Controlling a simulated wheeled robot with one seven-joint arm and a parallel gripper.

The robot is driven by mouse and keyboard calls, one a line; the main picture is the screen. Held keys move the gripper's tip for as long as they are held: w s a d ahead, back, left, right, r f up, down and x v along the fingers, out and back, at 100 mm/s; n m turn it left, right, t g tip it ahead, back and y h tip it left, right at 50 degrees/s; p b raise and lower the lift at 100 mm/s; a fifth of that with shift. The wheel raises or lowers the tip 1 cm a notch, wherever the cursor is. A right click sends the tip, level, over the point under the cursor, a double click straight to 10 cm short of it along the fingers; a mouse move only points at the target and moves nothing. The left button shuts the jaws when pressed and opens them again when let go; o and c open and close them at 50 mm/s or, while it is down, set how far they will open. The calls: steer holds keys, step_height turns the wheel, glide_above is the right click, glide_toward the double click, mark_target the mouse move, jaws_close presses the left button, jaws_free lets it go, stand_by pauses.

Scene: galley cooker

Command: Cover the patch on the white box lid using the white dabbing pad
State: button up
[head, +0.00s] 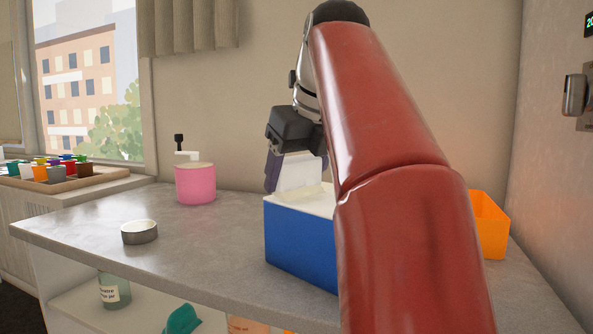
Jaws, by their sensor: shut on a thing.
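A blue box (301,241) with a white lid (312,200) stands on the grey counter, partly hidden by my red arm. My gripper (297,172) is above the lid, shut on a white pad (297,174). The pad is upright between the fingers, and its lower edge is at or just above the lid's top; I cannot tell if it touches. The patch on the lid cannot be made out from here.
A pink pump bottle (195,183) stands at the back left of the counter (100,222). A small round tin (139,232) lies near the front left edge. An orange container (490,226) is right of my arm. A tray of small pots (60,182) sits by the window.

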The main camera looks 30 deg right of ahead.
steer(key=shift+f, duration=0.5)
stand_by(0.9)
steer(key=shift+s, duration=0.1)
steer(key=shift+s+d, duration=0.15)
steer(key=shift+s, duration=0.35)
steer(key=shift+w+a+r+p, duration=0.15)
steer(key=shift+w+p, duration=0.2)
steer(key=shift+w, duration=0.2)
steer(key=shift+w+a+r+p, duration=0.15)
steer(key=shift+w+p, duration=0.15)
steer(key=shift+w, duration=0.25)
steer(key=shift+s+d+f, duration=0.1)
steer(key=shift+s+d, duration=0.05)
steer(key=shift+s, duration=0.4)
steer(key=shift+s+d+f, duration=0.1)
steer(key=shift+s+d, duration=0.05)
steer(key=shift+s, duration=0.4)
steer(key=shift+w+a+p, duration=0.15)
steer(key=shift+w+a, duration=0.05)
steer(key=shift+w, duration=0.4)
steer(key=shift+w+a+p, duration=0.15)
steer(key=shift+w, duration=0.4)
steer(key=shift+s+d, duration=0.2)
steer(key=shift+s, duration=0.4)
steer(key=shift+s+d, duration=0.15)
steer(key=shift+s, duration=0.4)
steer(key=shift+w+a+p, duration=0.15)
steer(key=shift+w+p, duration=0.2)
steer(key=shift+w, duration=0.25)
